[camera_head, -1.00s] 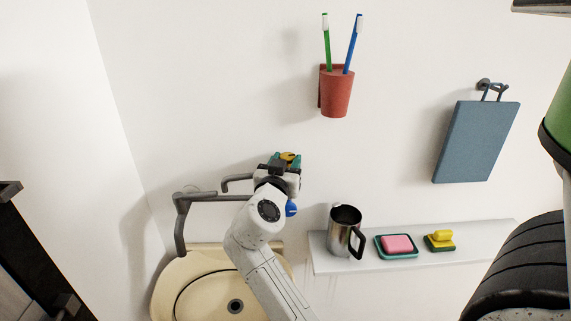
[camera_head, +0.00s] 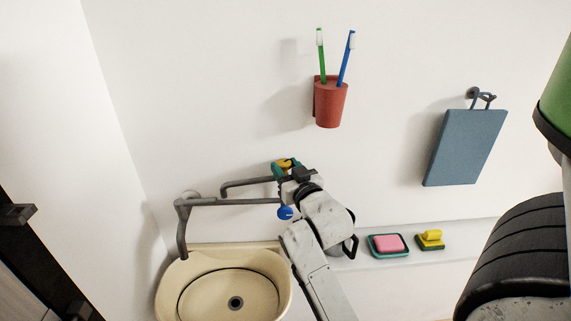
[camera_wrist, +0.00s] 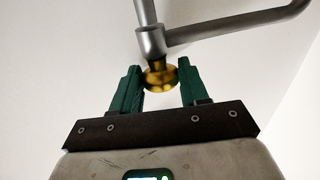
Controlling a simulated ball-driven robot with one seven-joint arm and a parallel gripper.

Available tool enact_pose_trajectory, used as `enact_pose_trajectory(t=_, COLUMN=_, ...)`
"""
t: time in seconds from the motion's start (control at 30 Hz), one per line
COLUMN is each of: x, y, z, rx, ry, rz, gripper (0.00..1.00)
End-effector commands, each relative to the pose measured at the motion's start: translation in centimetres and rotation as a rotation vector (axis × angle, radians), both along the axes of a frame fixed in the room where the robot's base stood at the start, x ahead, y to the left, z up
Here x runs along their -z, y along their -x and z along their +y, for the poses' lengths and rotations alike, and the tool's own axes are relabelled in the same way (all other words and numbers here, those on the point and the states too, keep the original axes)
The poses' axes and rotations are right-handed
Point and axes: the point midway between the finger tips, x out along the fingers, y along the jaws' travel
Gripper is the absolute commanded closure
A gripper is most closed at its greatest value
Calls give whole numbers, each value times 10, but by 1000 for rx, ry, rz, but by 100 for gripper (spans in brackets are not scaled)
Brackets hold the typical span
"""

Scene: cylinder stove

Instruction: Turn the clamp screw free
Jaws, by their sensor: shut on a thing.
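The clamp screw is a small brass-yellow round knob (camera_wrist: 161,75) below a grey pipe joint (camera_wrist: 151,43) in the wrist view. It also shows as a yellow spot in the head view (camera_head: 284,163). My gripper (camera_wrist: 161,80) has one green finger on each side of the knob and is shut on it. In the head view my gripper (camera_head: 287,167) is up at the wall by the grey pipes, above the basin. The fingers partly hide the knob there.
Grey pipes (camera_head: 232,202) run along the wall above the cream basin (camera_head: 274,258). A blue knob (camera_head: 285,212) shows just below my gripper. A soap dish (camera_head: 374,253) and sponge (camera_head: 431,236) sit on the shelf (camera_head: 456,231); a red toothbrush cup (camera_head: 331,106) hangs above.

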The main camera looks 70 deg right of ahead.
Motion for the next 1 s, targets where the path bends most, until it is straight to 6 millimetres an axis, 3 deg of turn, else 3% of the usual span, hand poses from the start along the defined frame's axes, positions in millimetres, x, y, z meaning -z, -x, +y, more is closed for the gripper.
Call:
enact_pose_trajectory(t=0.43, x=0, y=2, z=-2, rx=-143, ry=-1, rz=-1, gripper=86)
enact_pose_trajectory(t=1.0, x=1, y=2, z=-2, rx=-175, ry=-3, rz=2, gripper=86)
